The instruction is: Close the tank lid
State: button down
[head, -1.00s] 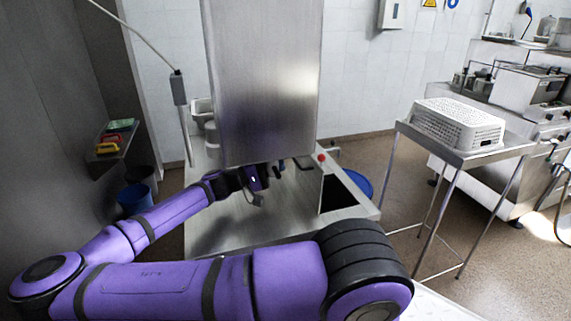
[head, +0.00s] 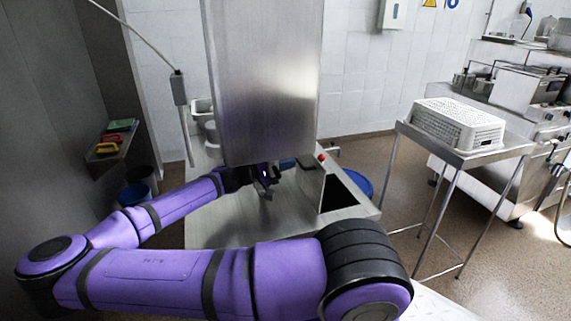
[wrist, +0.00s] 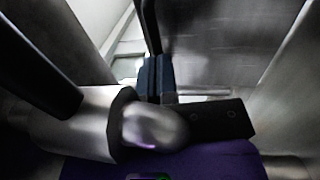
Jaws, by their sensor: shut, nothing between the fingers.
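A tall, flat stainless steel panel (head: 262,85), which I take to be the tank lid, stands raised over the steel unit (head: 230,225) in the head view. Its lower end is just above the unit's top. My gripper (head: 265,190) is at the panel's lower edge, partly hidden by it and by my wrist. In the wrist view the gripper's dark blue fingers (wrist: 155,78) are together with nothing between them. Steel surfaces (wrist: 225,45) lie close beyond and to the right of them. Whether the fingers touch the panel cannot be told.
A red knob (head: 321,157) stands at the unit's right side. A white perforated basket (head: 458,124) sits on a steel stand at the right. A wall shelf (head: 110,148) with small coloured items is at the left.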

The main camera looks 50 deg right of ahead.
jog(key=shift+s+d+r+y, duration=0.15)
jog(key=shift+s+d+r, duration=0.15)
jog(key=shift+d, duration=0.25)
jog(key=shift+s+d+r+y, duration=0.15)
jog(key=shift+s+d, duration=0.25)
jog(key=shift+d, duration=0.15)
send_over(306, 184)
jog(key=d, duration=0.3)
jog(key=s+d+f+t+y, duration=0.1)
jog(key=s+d+f, duration=0.4)
jog(key=d, duration=0.2)
jog(key=shift+f, duration=0.25)
jog(key=shift+d, duration=0.1)
jog(key=v, duration=1)
jog(key=shift+w+r, duration=0.1)
jog(key=shift+r, duration=0.05)
jog(key=shift+w+a, duration=0.1)
jog(key=shift+a, duration=0.2)
